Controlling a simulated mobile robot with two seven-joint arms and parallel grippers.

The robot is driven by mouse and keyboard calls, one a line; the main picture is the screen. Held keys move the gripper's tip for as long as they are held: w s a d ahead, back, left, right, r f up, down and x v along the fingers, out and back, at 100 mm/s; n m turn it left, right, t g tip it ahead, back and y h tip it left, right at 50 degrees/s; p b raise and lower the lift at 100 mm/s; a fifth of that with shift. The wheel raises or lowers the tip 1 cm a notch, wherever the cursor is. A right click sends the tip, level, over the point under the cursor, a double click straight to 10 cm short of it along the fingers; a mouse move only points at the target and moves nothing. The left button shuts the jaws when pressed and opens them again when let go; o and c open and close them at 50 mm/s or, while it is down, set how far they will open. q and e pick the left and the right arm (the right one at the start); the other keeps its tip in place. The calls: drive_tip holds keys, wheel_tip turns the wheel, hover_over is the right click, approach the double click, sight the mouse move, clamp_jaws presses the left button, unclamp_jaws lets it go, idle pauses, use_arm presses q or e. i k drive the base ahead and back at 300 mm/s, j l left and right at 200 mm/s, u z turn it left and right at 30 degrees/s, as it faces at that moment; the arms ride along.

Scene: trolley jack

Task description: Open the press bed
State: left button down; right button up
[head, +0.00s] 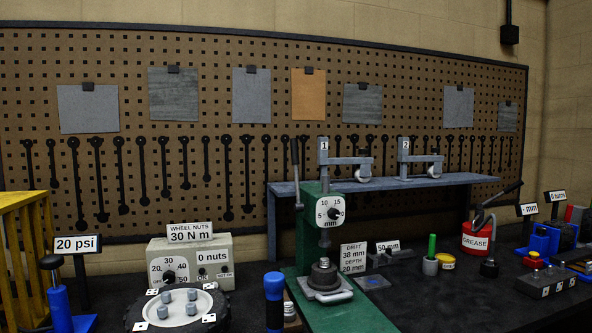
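The green press (310,224) stands on the bench a little right of centre. Its dial (332,213) is marked 5, 10, 15 mm. A lever (296,172) rises at its upper left side. The press bed (327,294) is a light metal plate on the green base (352,315). A dark round stepped part (323,275) sits on the bed, under the press ram (325,240). The ram looks close to this part; I cannot tell whether they touch. I cannot tell whether the bed is open or closed. Neither of my grippers is in view.
A blue-topped upright tool (274,300) stands left of the press base. A wheel with nuts (176,309) and a grey dial box (190,262) are farther left. Right are a DRIFT sign (354,258), a green-handled tool (431,255) and a red GREASE can (475,240).

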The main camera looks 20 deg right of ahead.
sight(323, 286)
drive_tip(key=l+u, duration=0.15)
drive_tip(key=l, duration=0.45)
drive_tip(key=l+u, duration=0.15)
drive_tip(key=l, duration=0.45)
drive_tip(key=l+u, duration=0.15)
drive_tip(key=l, duration=0.45)
drive_tip(key=k+l+u, duration=0.15)
drive_tip(key=l, duration=0.45)
drive_tip(key=l+u, duration=0.15)
drive_tip(key=l, duration=0.45)
